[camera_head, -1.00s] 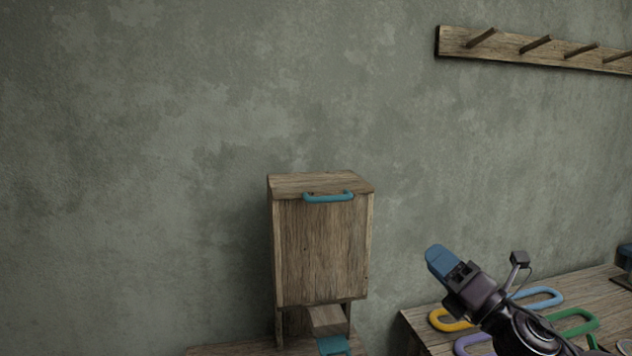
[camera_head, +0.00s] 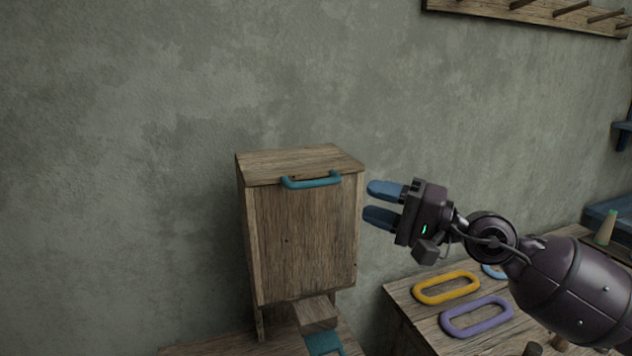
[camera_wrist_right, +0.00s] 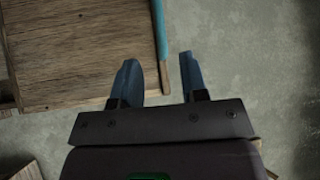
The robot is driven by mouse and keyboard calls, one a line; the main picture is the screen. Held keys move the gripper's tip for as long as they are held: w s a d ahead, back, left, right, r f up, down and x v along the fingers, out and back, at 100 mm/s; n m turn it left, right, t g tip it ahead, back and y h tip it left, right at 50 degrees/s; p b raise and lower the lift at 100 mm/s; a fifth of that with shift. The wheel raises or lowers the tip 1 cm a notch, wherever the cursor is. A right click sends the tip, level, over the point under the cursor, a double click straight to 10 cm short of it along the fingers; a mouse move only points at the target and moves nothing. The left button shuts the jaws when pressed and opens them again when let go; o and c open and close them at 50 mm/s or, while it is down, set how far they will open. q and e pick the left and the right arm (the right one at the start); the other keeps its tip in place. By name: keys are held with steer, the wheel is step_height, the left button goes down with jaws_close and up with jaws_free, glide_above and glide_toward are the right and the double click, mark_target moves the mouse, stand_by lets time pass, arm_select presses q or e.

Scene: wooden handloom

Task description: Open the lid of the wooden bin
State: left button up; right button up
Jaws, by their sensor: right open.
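The wooden bin (camera_head: 304,240) stands upright against the wall, left of centre in the head view. Its flat lid (camera_head: 290,162) is closed, with a teal handle (camera_head: 312,181) along the front edge. My right gripper (camera_head: 369,201) is open and empty, just right of the bin's upper front, apart from the handle in the head view. In the right wrist view, the bin's wood (camera_wrist_right: 75,55) fills the upper left. The teal handle (camera_wrist_right: 160,28) shows ahead of the gap between my open fingers (camera_wrist_right: 158,62). My left gripper is not in view.
A wooden bench (camera_head: 400,297) at right holds a yellow loop (camera_head: 446,288) and a purple loop (camera_head: 477,316). A wooden block (camera_head: 316,314) and a teal piece (camera_head: 325,344) sit below the bin. A peg rail (camera_head: 530,14) hangs on the wall. The space above the lid is clear.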

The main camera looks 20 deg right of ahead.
mark_target(321, 185)
steer(key=p+x, duration=0.5)
steer(key=x, duration=0.4)
steer(key=shift+w+a+r, duration=0.15)
steer(key=shift+w, duration=0.05)
steer(key=shift+w+a+p, duration=0.3)
steer(key=shift+w+a, duration=0.1)
steer(key=shift+a, duration=0.15)
steer(key=c, duration=0.7)
jaws_close()
